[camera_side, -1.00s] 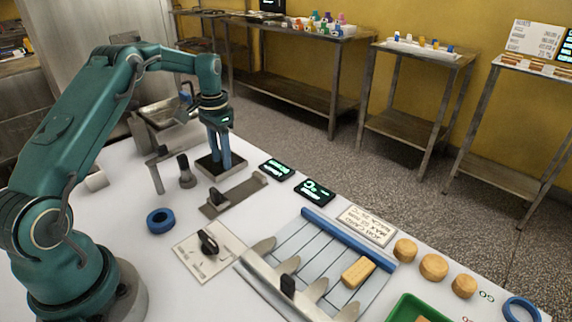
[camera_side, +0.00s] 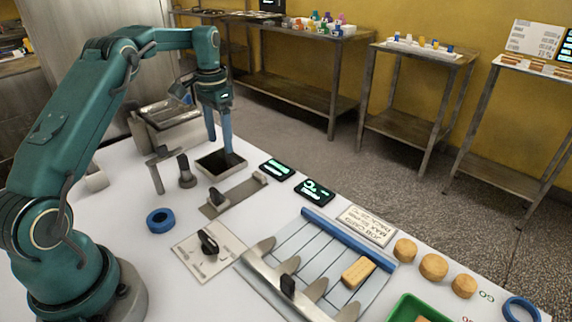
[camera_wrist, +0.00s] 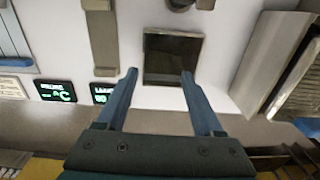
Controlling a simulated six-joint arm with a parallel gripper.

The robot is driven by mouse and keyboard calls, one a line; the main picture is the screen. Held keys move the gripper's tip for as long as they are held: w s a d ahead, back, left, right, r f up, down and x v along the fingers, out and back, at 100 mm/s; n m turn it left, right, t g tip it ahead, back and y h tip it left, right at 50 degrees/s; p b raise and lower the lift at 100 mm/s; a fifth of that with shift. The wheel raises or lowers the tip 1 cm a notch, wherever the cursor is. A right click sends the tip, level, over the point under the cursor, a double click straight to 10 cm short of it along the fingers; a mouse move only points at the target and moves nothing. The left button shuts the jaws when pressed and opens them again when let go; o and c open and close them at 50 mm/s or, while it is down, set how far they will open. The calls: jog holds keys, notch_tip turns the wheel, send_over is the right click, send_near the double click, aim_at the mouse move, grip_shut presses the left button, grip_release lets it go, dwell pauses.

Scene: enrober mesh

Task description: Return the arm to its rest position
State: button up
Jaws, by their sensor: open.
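My gripper (camera_side: 220,146) has two blue fingers and points down. It is open and empty, above a small square steel tray (camera_side: 208,169) with a dark inside. In the wrist view the fingers of my gripper (camera_wrist: 159,76) stand apart, one on each side of the dark tray (camera_wrist: 173,84). In the side view one fingertip overlaps the tray's far right rim; I cannot tell how high above it the tip is.
A steel hopper (camera_side: 168,113) stands behind. A slide bar (camera_side: 226,199), two displays (camera_side: 277,169), a blue ring (camera_side: 160,220) and a knob plate (camera_side: 208,250) lie nearer. A lane rack holds one tan biscuit (camera_side: 358,271); a green tray (camera_side: 413,309) is at the front.

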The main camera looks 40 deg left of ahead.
jog(key=s+d+r+m+t, duration=0.1)
jog(key=s+d+r+t, duration=0.15)
jog(key=d+r, duration=0.5)
jog(key=s+d+r+m+t, duration=0.1)
jog(key=s+d+r, duration=0.2)
jog(key=d+r, duration=0.4)
jog(key=s+d+f+n+t, duration=0.1)
jog(key=s+d+f, duration=0.1)
jog(key=s, duration=0.5)
jog(key=s+d+f+n+t, duration=0.1)
jog(key=s+d+f, duration=0.2)
jog(key=s, duration=0.4)
jog(key=shift+s+d+f, duration=0.15)
jog(key=shift+d+f, duration=0.1)
jog(key=shift+f, duration=0.1)
